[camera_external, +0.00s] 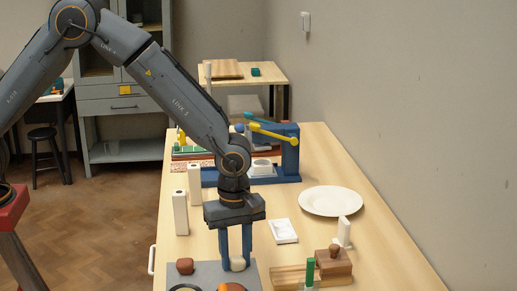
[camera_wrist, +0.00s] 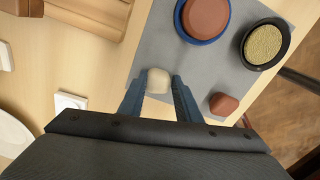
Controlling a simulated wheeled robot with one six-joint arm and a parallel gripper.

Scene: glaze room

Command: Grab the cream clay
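The cream clay (camera_external: 237,264) is a small rounded pale lump low at the grey mat (camera_external: 208,272). It also shows in the wrist view (camera_wrist: 158,80), at the upper middle. My gripper (camera_external: 236,262) points straight down with its two blue fingers on either side of the clay. In the wrist view my gripper's fingertips (camera_wrist: 160,84) flank the lump closely. The clay fills nearly all the space between them. I cannot tell whether both fingers press on it, or whether it is resting on the mat.
A reddish-brown lump (camera_wrist: 223,103) lies on the mat near the clay. A blue dish with red-brown content (camera_wrist: 205,17) and a black dish with a tan pad (camera_wrist: 264,44) are close by. Wooden blocks (camera_external: 333,264) and a white plate (camera_external: 331,201) stand to the right.

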